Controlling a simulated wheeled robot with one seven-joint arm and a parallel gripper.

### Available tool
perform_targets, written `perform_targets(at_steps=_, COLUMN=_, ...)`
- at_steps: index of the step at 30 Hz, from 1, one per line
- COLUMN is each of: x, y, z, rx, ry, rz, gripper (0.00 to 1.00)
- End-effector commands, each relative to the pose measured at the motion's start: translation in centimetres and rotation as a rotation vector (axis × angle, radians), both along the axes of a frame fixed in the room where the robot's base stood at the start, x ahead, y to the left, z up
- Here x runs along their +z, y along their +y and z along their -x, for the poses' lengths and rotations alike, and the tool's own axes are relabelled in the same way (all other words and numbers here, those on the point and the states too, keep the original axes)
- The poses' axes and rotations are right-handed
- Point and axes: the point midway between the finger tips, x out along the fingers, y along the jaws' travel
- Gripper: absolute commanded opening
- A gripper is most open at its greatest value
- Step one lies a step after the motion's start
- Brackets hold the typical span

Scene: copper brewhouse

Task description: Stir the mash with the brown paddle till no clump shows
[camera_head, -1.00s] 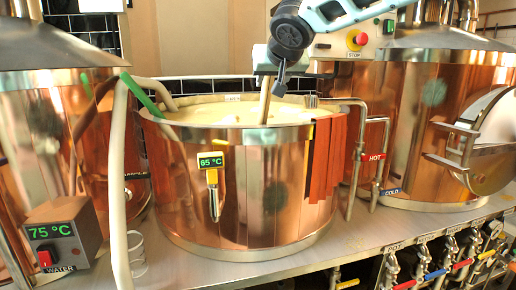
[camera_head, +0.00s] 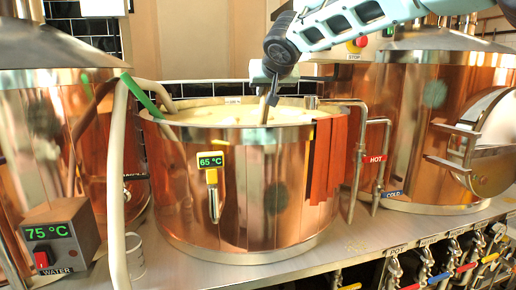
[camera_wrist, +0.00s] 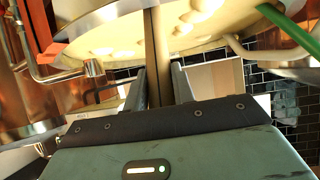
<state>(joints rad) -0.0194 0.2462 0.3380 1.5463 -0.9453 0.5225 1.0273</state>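The copper mash tun (camera_head: 240,190) stands in the middle of the head view, full of pale mash (camera_head: 210,114). Several lumps (camera_wrist: 186,22) show on the mash in the wrist view. A short length of the paddle (camera_head: 264,111) shows in the head view below my gripper. The paddle's lower end is hidden in the mash.
A pale hose (camera_head: 118,180) and a green strip (camera_head: 142,92) pass at the tun's left side. Hot and cold pipes (camera_head: 361,150) stand close on its right. Copper vessels flank it left and right (camera_head: 420,130). A 75 °C water box (camera_head: 62,235) is front left.

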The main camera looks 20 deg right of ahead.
Motion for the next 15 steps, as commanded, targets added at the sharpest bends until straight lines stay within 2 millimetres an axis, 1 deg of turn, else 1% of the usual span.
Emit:
perform_targets(at_steps=1, x=-0.14, y=-0.03, z=-0.01, rx=-0.001, ry=0.002, rz=0.000, gripper=0.07)
perform_targets(at_steps=2, x=-0.14, y=-0.03, z=-0.01, rx=-0.001, ry=0.002, rz=0.000, gripper=0.00)
perform_targets(at_steps=15, x=0.40, y=-0.01, z=-0.01, rx=0.000, ry=-0.001, rz=-0.001, gripper=0.00)
